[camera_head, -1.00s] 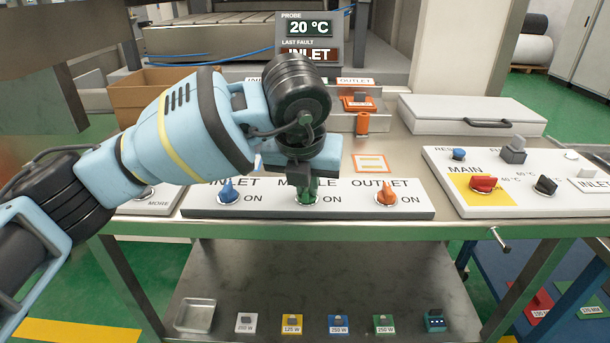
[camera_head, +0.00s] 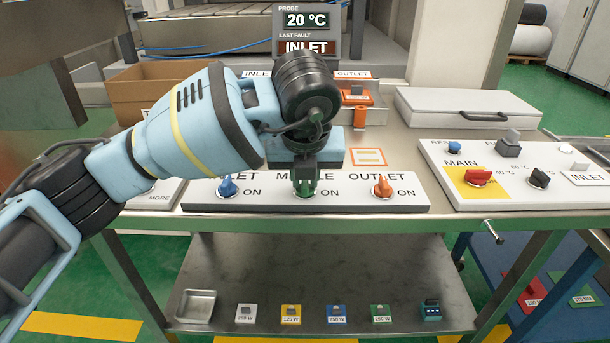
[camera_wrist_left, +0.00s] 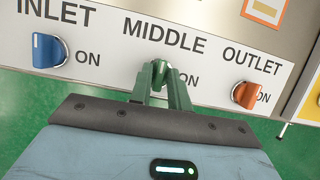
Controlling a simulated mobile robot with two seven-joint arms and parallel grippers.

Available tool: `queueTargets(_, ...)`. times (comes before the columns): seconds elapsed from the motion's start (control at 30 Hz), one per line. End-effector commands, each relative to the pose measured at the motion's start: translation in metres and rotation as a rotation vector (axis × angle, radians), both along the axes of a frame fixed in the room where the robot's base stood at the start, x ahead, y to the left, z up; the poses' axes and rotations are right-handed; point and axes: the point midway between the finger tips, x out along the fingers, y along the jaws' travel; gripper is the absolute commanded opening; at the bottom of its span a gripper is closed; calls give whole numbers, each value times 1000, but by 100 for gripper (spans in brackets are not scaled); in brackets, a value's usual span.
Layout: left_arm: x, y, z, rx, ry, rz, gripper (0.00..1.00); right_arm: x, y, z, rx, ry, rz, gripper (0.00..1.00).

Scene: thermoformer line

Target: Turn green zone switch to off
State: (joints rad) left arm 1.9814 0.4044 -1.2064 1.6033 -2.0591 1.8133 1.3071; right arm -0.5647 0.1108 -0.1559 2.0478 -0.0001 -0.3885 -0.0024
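The green zone switch (camera_head: 305,188) is the middle knob on the white panel, under MIDDLE with ON to its right. My left gripper (camera_head: 305,172) reaches down to it from above. In the left wrist view its two slim fingers (camera_wrist_left: 160,78) straddle the green knob (camera_wrist_left: 160,66) and look closed on its sides. They hide much of the knob, so its pointing direction is hard to read. My right gripper is not in view.
A blue INLET knob (camera_head: 228,187) stands left of the green one and an orange OUTLET knob (camera_head: 382,187) right of it. A panel with a red MAIN switch (camera_head: 479,177) is farther right. A display (camera_head: 307,32) reads 20 °C and INLET. A cardboard box (camera_head: 150,88) is behind my arm.

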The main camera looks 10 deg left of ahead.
Motion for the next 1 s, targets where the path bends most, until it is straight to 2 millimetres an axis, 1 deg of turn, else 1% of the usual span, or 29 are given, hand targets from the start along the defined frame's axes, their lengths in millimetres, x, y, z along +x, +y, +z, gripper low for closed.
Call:
queueTargets(0.03,0,0,0,0,0,0,25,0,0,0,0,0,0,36)
queueTargets(0.1,0,0,0,0,1,-1,33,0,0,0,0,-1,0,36)
queueTargets(0.37,-1,0,-1,1,2,-1,33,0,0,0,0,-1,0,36)
queueTargets(0.47,-2,-1,5,0,1,-3,33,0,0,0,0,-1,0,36)
queueTargets(0.57,-6,-2,16,0,0,-3,33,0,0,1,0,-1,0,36)
queueTargets(0.8,-21,-6,51,0,-1,-3,33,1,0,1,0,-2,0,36)
queueTargets(1.0,-28,-7,69,0,1,-2,33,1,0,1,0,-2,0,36)
